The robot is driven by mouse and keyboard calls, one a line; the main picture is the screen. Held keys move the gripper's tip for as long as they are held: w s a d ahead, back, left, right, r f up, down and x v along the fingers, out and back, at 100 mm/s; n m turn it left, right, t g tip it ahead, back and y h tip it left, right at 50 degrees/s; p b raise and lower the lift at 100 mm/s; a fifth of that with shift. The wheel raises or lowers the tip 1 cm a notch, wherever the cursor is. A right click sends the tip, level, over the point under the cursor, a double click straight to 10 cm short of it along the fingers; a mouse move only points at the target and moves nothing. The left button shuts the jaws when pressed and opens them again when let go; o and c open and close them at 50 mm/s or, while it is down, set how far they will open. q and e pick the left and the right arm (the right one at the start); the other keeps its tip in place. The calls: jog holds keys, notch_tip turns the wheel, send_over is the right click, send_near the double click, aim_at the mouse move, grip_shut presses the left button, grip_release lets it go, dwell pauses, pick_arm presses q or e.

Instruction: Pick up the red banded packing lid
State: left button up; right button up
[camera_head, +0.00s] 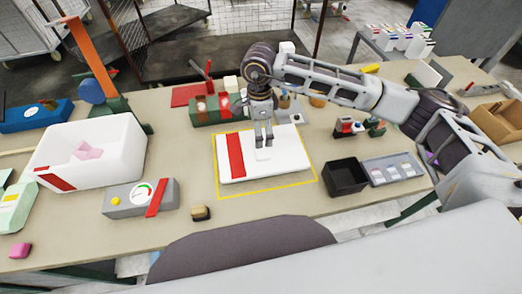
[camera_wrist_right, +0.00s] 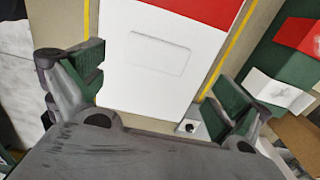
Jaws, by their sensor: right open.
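The packing lid (camera_head: 285,158) is a flat white slab with a red band near its left end. It lies flat on the table inside a yellow outline. It also shows in the right wrist view (camera_wrist_right: 150,85), with a small rectangular grip or recess (camera_wrist_right: 159,53) on its white part. My right gripper (camera_head: 264,139) is over the middle of the lid, fingers pointing down. In the wrist view its two fingers are wide apart, with nothing between them but the lid's surface beyond. I cannot tell the exact height. My left gripper is not in view.
A white bin with a red stripe (camera_head: 105,148) stands at left, a grey gauge box (camera_head: 127,203) in front of it. A black open box (camera_head: 346,176) and grey tray (camera_head: 410,172) are right of the lid. A green press (camera_head: 212,110) stands behind it.

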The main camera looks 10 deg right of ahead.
aim_at(261, 151)
jog(key=shift+f, duration=1.15)
jog(key=shift+s+d+f+p, duration=0.1)
jog(key=shift+f+p, duration=0.35)
jog(key=shift+f, duration=0.45)
jog(key=shift+s+d+f+p, duration=0.1)
jog(key=shift+f+p, duration=0.3)
jog(key=shift+f, duration=1.25)
jog(key=c, duration=0.7)
